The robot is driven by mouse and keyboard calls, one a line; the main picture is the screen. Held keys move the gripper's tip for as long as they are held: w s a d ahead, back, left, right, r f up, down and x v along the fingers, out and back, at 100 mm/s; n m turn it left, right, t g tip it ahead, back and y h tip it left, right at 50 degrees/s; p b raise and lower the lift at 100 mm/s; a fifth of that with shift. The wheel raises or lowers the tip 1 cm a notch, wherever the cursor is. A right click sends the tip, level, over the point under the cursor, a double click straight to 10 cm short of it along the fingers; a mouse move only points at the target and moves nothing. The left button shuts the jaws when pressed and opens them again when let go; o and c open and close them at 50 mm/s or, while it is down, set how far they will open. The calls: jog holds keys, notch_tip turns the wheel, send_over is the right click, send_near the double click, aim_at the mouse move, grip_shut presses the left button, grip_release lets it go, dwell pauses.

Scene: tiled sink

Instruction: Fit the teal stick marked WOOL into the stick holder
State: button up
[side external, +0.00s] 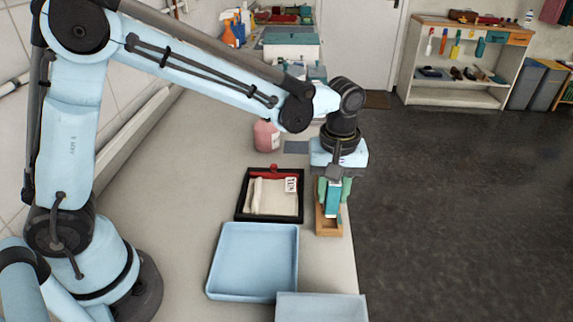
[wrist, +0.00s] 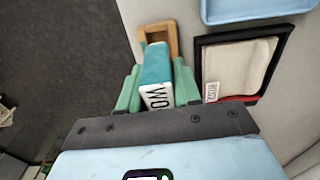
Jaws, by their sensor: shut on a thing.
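The teal stick (side external: 333,203) has a white end with black letters, and "WO" is readable in the wrist view (wrist: 156,65). My gripper (side external: 333,193) is shut on it, with one green finger on each side, also visible in the wrist view (wrist: 157,88). The stick holder is a wooden open box (side external: 329,231) near the counter's right edge. In the wrist view the holder (wrist: 172,33) shows its open top just beyond the stick's end. The stick's lower end overlaps the holder in both views; whether it is inside or above cannot be told.
A black-rimmed tray (side external: 239,207) with a cream cloth and a red item stands left of the holder. A blue tray (side external: 217,262) and another pale blue tray (side external: 322,308) are nearer. A pink bottle (side external: 266,135) stands behind. The counter drops to dark floor on the right.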

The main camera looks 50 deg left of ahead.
aim_at(331, 203)
jog(key=shift+f, duration=1.7)
jog(key=shift+f, duration=0.1)
jog(key=o, duration=1.1)
jog(key=shift+c, duration=0.2)
